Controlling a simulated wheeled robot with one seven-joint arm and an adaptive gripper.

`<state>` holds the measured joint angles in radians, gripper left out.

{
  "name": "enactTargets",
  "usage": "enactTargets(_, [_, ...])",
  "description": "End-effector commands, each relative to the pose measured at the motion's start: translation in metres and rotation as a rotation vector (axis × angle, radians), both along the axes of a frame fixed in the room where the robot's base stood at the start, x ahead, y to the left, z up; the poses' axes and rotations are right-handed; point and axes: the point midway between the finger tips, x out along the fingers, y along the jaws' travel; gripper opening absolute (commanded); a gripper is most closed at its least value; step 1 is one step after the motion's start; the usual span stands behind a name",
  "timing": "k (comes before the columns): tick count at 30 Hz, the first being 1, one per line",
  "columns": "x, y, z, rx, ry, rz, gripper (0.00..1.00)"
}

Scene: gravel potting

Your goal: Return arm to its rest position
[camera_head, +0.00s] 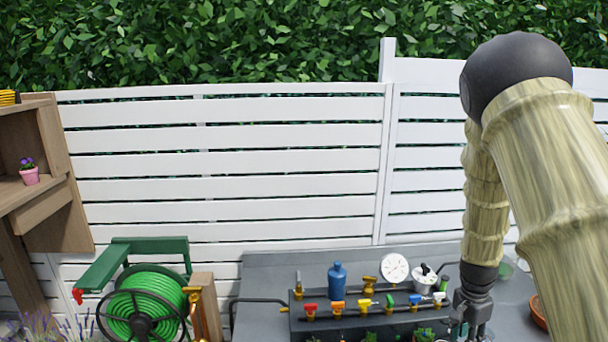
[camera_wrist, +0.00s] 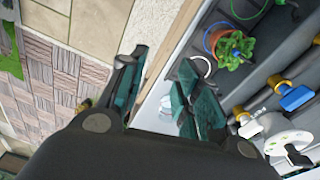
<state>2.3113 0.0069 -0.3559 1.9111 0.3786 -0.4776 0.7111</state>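My arm hangs down at the right of the head view, with my gripper (camera_head: 468,328) pointing downward over the right part of the grey table (camera_head: 300,262). In the wrist view the two dark green fingers of my gripper (camera_wrist: 162,68) stand apart. Nothing shows between them except the ground and the table's pale edge behind. The gripper is near the shelf with coloured taps and close to the table's edge.
The shelf carries a blue bottle (camera_head: 337,279), a white dial (camera_head: 395,268) and coloured taps. A potted plant (camera_wrist: 232,46) is near the fingers. A terracotta dish (camera_head: 539,312) lies right of my gripper. A green hose reel (camera_head: 146,303) stands left; a white fence (camera_head: 230,165) closes the back.

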Motion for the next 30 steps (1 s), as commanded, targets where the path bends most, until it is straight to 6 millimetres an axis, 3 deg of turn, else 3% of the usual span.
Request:
enactTargets(8, [-0.068, 0.025, -0.117, -0.048, 0.063, 0.26, 0.33])
enactTargets(12, [-0.118, 0.045, -0.179, -0.059, 0.089, 0.446, 0.33])
enactTargets(18, [-0.198, 0.085, -0.253, -0.039, 0.107, 0.729, 0.33])
enactTargets(24, [-0.283, 0.134, -0.303, 0.017, 0.088, 1.01, 0.33])
enactTargets(30, [-0.342, 0.174, -0.32, 0.075, 0.04, 1.2, 0.33])
